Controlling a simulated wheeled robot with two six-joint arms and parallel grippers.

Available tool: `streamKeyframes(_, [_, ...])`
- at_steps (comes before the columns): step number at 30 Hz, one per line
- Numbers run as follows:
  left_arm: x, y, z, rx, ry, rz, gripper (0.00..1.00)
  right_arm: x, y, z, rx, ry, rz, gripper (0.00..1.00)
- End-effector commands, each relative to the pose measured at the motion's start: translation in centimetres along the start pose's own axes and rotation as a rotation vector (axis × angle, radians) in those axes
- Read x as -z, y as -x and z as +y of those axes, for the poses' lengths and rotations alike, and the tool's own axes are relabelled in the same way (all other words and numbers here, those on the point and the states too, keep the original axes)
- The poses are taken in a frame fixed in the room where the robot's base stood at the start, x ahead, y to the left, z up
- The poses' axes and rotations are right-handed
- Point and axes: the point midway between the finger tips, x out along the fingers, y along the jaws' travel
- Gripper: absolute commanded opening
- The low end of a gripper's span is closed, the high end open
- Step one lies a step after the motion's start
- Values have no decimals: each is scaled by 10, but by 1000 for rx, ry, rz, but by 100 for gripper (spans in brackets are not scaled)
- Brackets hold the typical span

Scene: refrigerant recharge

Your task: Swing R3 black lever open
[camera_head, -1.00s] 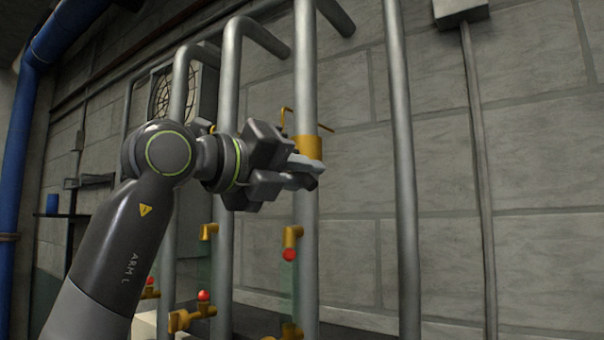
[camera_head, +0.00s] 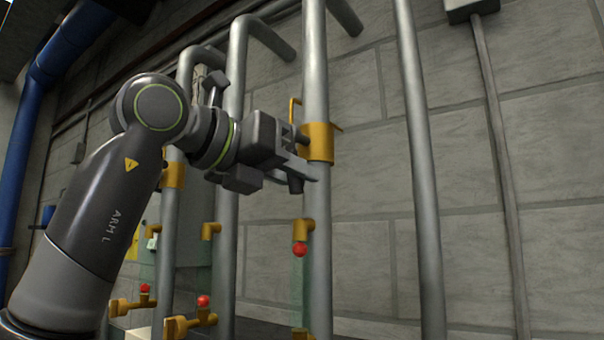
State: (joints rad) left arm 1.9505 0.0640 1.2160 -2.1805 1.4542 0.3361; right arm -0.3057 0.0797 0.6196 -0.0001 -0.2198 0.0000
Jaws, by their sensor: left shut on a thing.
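My left gripper (camera_head: 298,168) is in front of the third thick grey pipe, just left of and below its yellow-orange valve collar (camera_head: 320,143). Its jaws are shut on a dark lever (camera_head: 296,186), whose end shows just under the fingers. Most of the lever is hidden by the gripper. A thin yellow-orange bracket (camera_head: 293,110) rises beside the collar. No R3 label can be read from here. My right gripper is not in view.
Several vertical grey pipes (camera_head: 420,170) stand before a block wall (camera_head: 470,150). Brass taps with red knobs (camera_head: 300,250) sit below the gripper. Another yellow-orange collar (camera_head: 173,176) is partly behind my left arm. A blue pipe (camera_head: 28,150) runs at far left.

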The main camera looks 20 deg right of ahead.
Motion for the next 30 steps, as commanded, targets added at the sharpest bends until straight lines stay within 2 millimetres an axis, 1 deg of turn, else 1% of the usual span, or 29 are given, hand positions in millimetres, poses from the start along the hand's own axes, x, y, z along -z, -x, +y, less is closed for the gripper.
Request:
streamKeyframes(6, [-1, 2, 7, -23, -113, 22, 0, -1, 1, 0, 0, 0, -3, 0])
streamKeyframes(12, [-1, 2, 10, -34, -169, 33, 0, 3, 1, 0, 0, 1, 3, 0])
streamKeyframes(27, [-2, 3, 12, -39, -188, 36, 0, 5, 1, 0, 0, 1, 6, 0])
streamKeyframes(28, [-2, 3, 12, -38, -188, 36, 18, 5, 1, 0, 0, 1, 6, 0])
streamKeyframes(30, [-2, 3, 12, -38, -188, 36, 27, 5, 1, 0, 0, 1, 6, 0])
